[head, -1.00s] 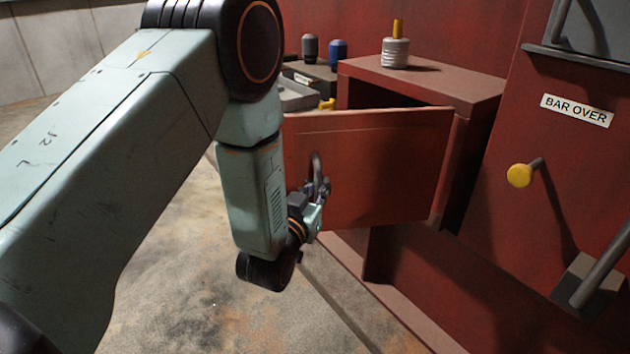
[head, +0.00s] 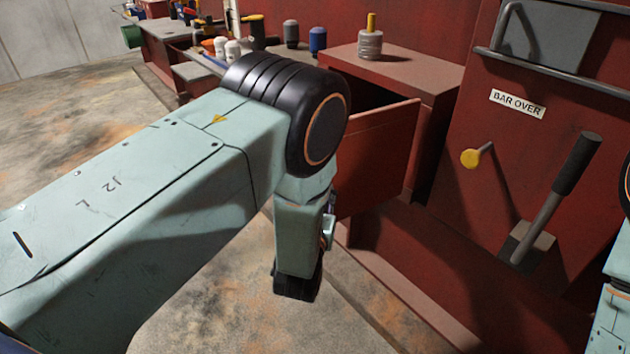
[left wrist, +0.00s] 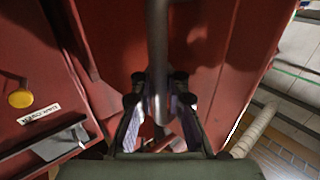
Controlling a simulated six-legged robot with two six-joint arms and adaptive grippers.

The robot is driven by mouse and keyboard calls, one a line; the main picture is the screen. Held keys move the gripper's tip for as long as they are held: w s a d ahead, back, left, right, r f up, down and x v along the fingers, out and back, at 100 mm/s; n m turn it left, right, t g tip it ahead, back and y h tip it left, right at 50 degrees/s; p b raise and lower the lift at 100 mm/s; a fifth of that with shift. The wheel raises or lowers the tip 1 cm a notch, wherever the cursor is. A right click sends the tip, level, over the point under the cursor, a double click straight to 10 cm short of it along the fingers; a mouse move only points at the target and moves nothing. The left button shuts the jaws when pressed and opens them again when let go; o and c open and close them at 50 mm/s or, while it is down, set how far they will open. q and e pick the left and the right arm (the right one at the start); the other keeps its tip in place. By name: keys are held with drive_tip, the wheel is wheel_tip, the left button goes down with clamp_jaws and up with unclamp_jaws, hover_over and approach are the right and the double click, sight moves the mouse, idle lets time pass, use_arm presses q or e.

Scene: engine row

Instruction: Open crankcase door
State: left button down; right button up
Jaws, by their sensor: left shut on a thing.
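The crankcase door (head: 378,160) is a flat red panel standing ajar from the red engine casing, with a dark gap behind its top edge. Its left part is hidden by my left arm in the head view. In the left wrist view, its grey bar handle (left wrist: 157,40) stands in front of the red door face (left wrist: 205,55). My left gripper (left wrist: 160,88) has its fingers on both sides of the handle and is shut on it. In the head view, this gripper is mostly hidden behind my arm. My right gripper is out of view; only part of my right arm shows at the right edge.
A grey ringed part with a yellow pin (head: 370,42) stands on the casing top. Right of the door are a yellow knob (head: 470,159), a black-gripped lever (head: 560,190) and a grey rail (head: 560,72). A cluttered bench (head: 175,45) stands behind. Floor at left is open.

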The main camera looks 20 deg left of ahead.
use_arm(q)
drive_tip(key=shift+s+f+y+p, duration=0.25)
drive_tip(key=shift+s+y+p, duration=0.15)
drive_tip(key=shift+y+p, duration=0.1)
drive_tip(key=c, duration=1.8)
unclamp_jaws()
drive_tip(key=o, duration=0.5)
drive_tip(key=shift+s+r+n, duration=0.1)
drive_tip(key=shift+r+n, duration=0.1)
drive_tip(key=shift+n, duration=0.1)
drive_tip(key=shift+c, duration=0.2)
drive_tip(key=shift+d, duration=0.1)
drive_tip(key=shift+w, duration=0.2)
